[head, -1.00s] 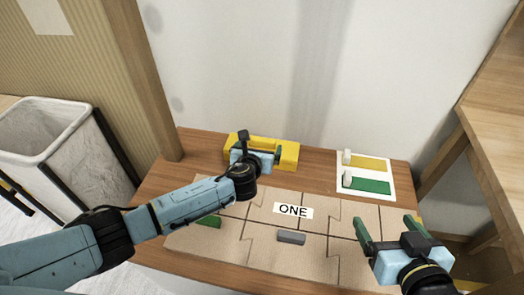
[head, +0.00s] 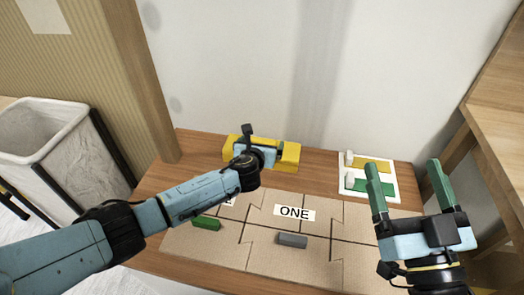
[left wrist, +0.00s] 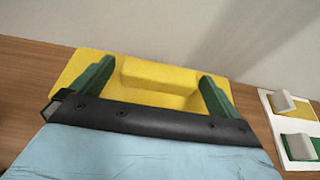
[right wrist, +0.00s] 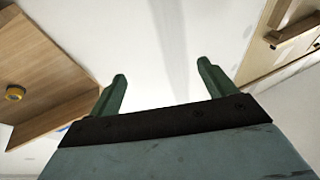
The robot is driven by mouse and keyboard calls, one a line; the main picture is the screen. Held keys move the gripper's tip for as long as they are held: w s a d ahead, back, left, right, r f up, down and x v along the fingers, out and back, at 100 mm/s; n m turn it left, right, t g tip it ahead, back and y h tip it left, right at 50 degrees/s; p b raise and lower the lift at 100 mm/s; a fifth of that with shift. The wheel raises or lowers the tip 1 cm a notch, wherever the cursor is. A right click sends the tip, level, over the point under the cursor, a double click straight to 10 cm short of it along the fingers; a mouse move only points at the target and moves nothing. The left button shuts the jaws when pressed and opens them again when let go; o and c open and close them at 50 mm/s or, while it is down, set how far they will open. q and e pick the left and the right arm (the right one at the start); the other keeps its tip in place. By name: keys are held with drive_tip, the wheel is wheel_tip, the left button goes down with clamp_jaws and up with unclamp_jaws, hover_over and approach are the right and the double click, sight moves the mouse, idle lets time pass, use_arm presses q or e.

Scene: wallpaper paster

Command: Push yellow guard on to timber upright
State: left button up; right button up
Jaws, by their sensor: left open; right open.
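The yellow guard (head: 289,157) lies on the wooden table against the back wall, a short gap right of the timber upright (head: 146,85). The upright is a tall brown post at the table's back left corner. My left gripper (head: 262,152) is at the guard and hides its middle in the head view. In the left wrist view its green fingers are apart over the guard (left wrist: 160,75), either side of its raised middle part; I cannot tell whether they touch it. My right gripper (head: 404,172) is open and empty, raised over the table's right side.
A jointed board (head: 215,255) with a "ONE" label (head: 293,212), a green block (head: 206,223) and a grey block (head: 292,240) covers the table's front. A white card (head: 352,192) with yellow and green strips lies back right. A bin (head: 50,135) stands left; a wooden frame (head: 500,120) stands right.

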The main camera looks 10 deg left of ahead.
use_arm(q)
drive_tip(key=c, duration=0.9)
drive_tip(key=shift+r, duration=0.1)
